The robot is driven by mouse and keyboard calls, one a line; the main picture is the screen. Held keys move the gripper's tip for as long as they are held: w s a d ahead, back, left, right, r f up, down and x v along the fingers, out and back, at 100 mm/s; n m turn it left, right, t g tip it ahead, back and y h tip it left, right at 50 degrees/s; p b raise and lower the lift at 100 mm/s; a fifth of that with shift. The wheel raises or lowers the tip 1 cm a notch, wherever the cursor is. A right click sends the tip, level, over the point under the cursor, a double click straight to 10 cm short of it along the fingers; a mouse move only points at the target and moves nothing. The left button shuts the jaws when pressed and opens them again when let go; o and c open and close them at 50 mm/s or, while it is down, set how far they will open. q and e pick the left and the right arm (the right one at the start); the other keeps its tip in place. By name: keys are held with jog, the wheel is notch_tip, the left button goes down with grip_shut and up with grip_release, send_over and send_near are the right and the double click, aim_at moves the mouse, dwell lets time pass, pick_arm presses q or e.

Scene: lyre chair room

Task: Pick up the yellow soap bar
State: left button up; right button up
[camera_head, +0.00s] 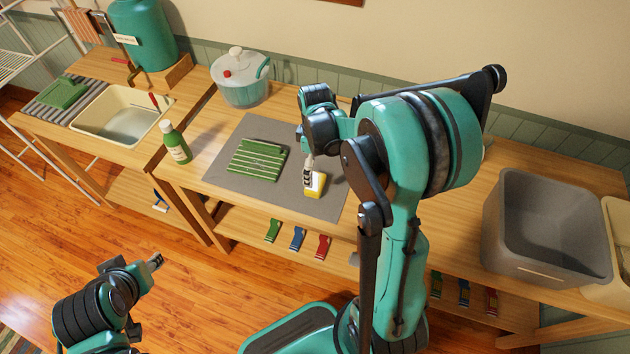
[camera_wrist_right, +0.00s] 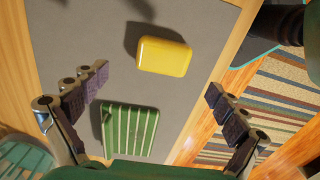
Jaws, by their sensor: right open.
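The yellow soap bar (camera_head: 315,191) lies on the grey mat (camera_head: 285,133) on the counter, to the right of a green ribbed dish (camera_head: 256,158). In the right wrist view the soap bar (camera_wrist_right: 164,57) is whole and unobstructed, a little beyond the fingertips. My right gripper (camera_head: 308,178) is over the soap bar in the head view, partly covering it. In the right wrist view my right gripper (camera_wrist_right: 158,79) is open, with its fingers wide apart and nothing between them. My left gripper (camera_head: 155,262) is low at the left, away from the counter; its jaw opening is unclear.
A green bottle (camera_head: 175,143) and a lidded white-and-teal pot (camera_head: 240,78) stand left of the mat. A sink (camera_head: 123,117) is farther left. A grey bin (camera_head: 547,225) stands at the right. Small coloured items lie on the shelf below.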

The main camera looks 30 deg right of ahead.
aim_at(315, 182)
jog(key=shift+s+a+f+b, duration=0.15)
jog(key=shift+f+b, duration=0.25)
jog(key=shift+f, duration=0.65)
notch_tip(315, 182, down, 5)
jog(key=b, duration=0.2)
jog(key=shift+s+f+b, duration=0.1)
jog(key=shift+f+b, duration=0.05)
jog(key=shift+b, duration=0.2)
jog(key=shift+c, duration=1)
jog(key=c, duration=1.1)
